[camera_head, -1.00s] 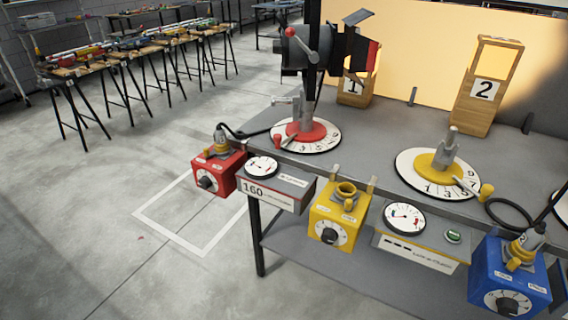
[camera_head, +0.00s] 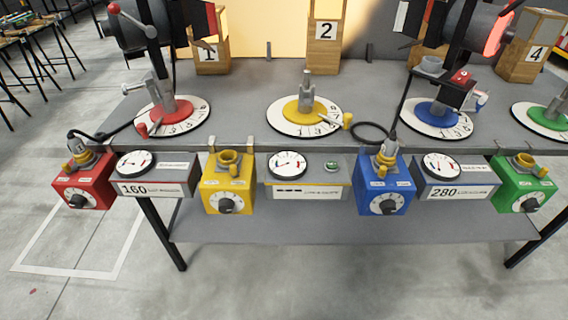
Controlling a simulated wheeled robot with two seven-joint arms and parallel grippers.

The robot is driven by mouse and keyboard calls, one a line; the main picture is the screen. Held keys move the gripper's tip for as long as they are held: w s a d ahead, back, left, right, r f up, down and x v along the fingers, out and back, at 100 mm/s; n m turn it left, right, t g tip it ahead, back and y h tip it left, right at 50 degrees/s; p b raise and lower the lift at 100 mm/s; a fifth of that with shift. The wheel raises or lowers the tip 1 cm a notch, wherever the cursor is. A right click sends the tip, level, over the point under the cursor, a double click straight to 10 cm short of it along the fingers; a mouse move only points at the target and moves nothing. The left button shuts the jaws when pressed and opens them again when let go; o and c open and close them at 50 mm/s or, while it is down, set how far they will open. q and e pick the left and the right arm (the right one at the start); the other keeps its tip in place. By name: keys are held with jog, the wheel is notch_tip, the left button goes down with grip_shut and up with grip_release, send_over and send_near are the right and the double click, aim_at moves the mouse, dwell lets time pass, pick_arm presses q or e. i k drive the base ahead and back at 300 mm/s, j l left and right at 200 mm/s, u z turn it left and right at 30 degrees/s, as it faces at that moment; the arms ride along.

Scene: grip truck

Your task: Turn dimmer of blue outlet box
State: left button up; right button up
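The blue outlet box (camera_head: 384,182) hangs at the front edge of the grey table, right of the middle in the head view. Its dimmer is a black knob (camera_head: 388,207) on a white round dial on the front face. A plug with a cable sits in the yellow socket on its top. Neither of my grippers shows in the head view.
Red (camera_head: 83,185), yellow (camera_head: 228,186) and green (camera_head: 524,186) outlet boxes hang along the same table edge (camera_head: 255,147). Gauge boxes marked 160 (camera_head: 158,188) and 280 (camera_head: 460,192), and another gauge box (camera_head: 308,191), sit between them. The floor in front is clear.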

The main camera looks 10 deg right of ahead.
aim_at(388, 207)
jog(key=z, duration=1.1)
